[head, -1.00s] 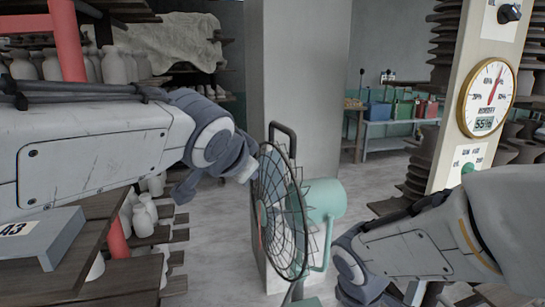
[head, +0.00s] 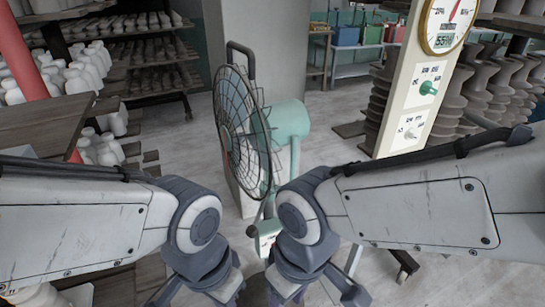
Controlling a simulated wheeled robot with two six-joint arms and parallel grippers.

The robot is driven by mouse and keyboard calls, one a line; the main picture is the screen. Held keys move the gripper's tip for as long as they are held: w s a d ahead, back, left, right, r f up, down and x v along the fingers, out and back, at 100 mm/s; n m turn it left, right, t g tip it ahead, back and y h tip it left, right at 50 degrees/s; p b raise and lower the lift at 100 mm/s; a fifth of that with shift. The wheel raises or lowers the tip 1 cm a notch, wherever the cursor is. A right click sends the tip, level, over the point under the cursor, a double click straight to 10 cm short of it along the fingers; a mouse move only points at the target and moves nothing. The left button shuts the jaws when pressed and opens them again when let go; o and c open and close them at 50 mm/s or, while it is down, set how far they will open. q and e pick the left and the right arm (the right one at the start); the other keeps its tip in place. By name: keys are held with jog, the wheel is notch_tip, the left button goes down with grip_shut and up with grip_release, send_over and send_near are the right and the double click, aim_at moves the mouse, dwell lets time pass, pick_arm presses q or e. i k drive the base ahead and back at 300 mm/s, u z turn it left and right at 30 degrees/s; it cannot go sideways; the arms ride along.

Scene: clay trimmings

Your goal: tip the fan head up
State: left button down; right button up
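The fan has a round dark wire guard (head: 242,130), a mint-green motor housing (head: 288,122) behind it and a dark loop handle (head: 240,60) on top. Its head stands nearly upright, with the guard facing left. A green stand runs down behind my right wrist, which hides part of it. My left gripper (head: 205,288) is low at the bottom edge, below and left of the fan. My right gripper (head: 308,288) is low, below the fan head. Both point downward, with fingertips cut off by the frame. Neither touches the fan head.
A grey pillar (head: 278,50) stands right behind the fan. A control post (head: 408,95) with a round gauge and knobs is at right. Shelves of white pots (head: 85,70) are at left, stacked brown clay forms (head: 490,85) at right. Grey floor is open between.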

aim_at(271, 125)
jog(key=z, duration=0.5)
jog(key=k, duration=1.2)
jog(key=z, duration=1.2)
jog(key=i, duration=1.15)
jog(key=u, duration=0.55)
jog(key=i, duration=0.7)
jog(key=u, duration=0.7)
